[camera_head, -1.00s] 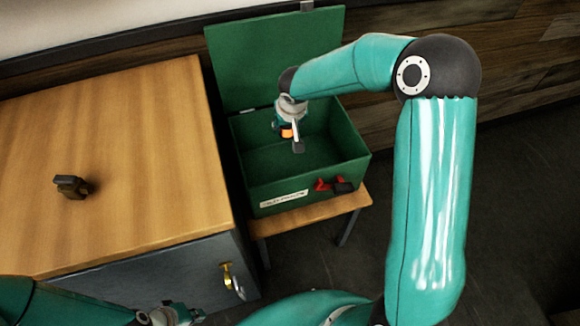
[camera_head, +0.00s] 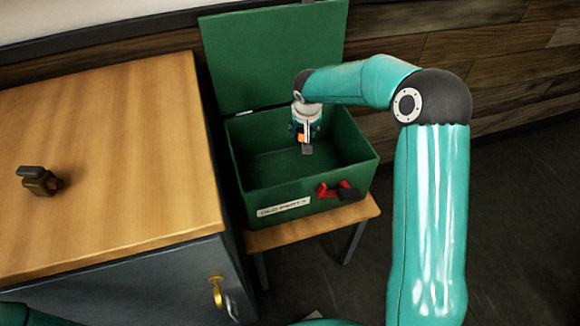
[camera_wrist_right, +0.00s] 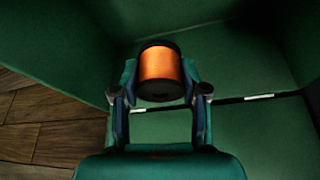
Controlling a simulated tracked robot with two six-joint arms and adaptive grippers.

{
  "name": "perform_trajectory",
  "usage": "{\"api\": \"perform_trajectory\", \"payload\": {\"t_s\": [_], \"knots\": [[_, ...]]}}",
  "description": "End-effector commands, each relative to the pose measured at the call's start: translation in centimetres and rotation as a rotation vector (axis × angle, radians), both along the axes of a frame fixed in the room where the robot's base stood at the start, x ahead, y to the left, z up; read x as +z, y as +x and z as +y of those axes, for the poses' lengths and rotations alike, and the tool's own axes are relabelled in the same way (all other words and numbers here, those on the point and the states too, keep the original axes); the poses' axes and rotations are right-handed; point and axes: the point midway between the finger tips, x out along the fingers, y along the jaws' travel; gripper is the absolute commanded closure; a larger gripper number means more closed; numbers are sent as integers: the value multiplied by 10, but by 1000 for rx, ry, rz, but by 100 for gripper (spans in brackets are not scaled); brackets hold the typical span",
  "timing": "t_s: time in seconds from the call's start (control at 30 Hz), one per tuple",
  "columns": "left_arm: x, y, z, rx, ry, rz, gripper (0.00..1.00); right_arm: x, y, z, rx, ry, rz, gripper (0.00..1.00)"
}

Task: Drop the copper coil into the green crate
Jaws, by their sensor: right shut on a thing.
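The copper coil (camera_wrist_right: 161,66) is an orange winding on a dark spool, held between the two fingers of my right gripper (camera_wrist_right: 160,95) in the right wrist view. In the head view my right gripper (camera_head: 306,143) points down inside the opening of the green crate, with a bit of orange coil (camera_head: 299,131) showing. The green crate (camera_head: 310,195) stands with its lid (camera_head: 270,60) raised at the back, and part of its floor shows bare. The coil appears above the crate floor; its exact height is unclear. My left gripper is out of view.
The crate rests on a small wooden stand (camera_head: 262,238). A red and black latch (camera_head: 338,191) sits on its front. A wooden-topped cabinet (camera_head: 110,150) stands left, with a small dark brown object (camera_head: 40,181) on top and a brass handle (camera_head: 216,291).

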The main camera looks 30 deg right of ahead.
Motion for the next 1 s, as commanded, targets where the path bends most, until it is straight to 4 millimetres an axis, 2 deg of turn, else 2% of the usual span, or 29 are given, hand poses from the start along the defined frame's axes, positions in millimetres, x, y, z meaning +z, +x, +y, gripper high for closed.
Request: {"api": "perform_trajectory", "payload": {"t_s": [0.1, 0.37, 0.4, 0.53, 0.87, 1.0], "knots": [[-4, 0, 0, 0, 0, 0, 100, -6, 0, 0, 0, 0, -1, 95], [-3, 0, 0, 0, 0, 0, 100, -6, 0, 0, 1, 0, -1, 95], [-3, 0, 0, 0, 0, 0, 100, -6, 0, 0, 1, 0, -1, 50], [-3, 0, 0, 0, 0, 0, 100, -6, 0, 0, 1, 0, -1, 28], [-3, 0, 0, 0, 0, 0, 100, -6, 0, 1, 2, 0, -1, 27], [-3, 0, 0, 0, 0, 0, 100, 3, -2, 2, 2, -1, -3, 27]]}}
